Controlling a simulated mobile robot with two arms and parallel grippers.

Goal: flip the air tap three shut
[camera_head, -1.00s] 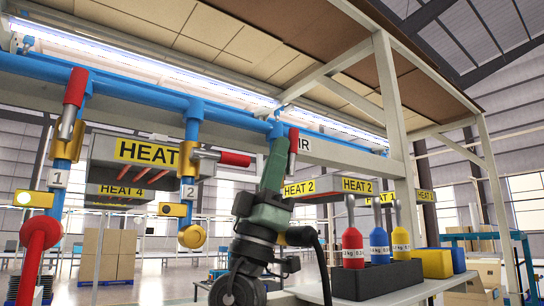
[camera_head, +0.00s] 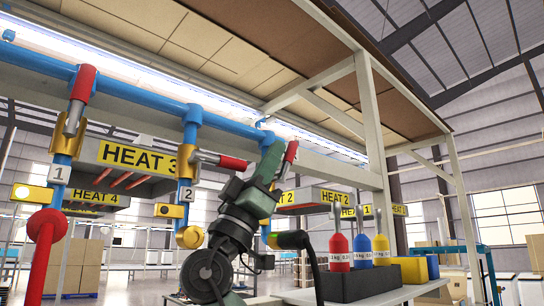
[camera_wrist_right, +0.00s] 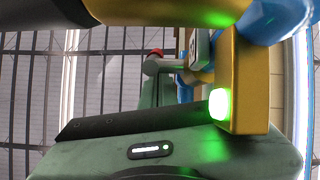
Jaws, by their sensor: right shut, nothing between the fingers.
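The third air tap sits on the third blue drop pipe, right of tap 2, mostly hidden behind my right gripper (camera_head: 271,158). Its red handle (camera_head: 291,151) shows just right of the gripper, slanting up and right. The gripper is shut and empty, close beside the tap; I cannot tell if they touch. The right wrist view shows a yellow box with a lit green lamp (camera_wrist_right: 220,104) beside my dark finger (camera_wrist_right: 140,122), and a grey lever with a red end (camera_wrist_right: 155,54). My left gripper is not in view.
Tap 1's red handle (camera_head: 83,82) stands along its pipe; tap 2's red handle (camera_head: 235,163) sticks out right. Heater HEAT 3 (camera_head: 136,158) hangs behind. Red, blue and yellow weights (camera_head: 339,250) stand in a black holder at the right, on a pale bench.

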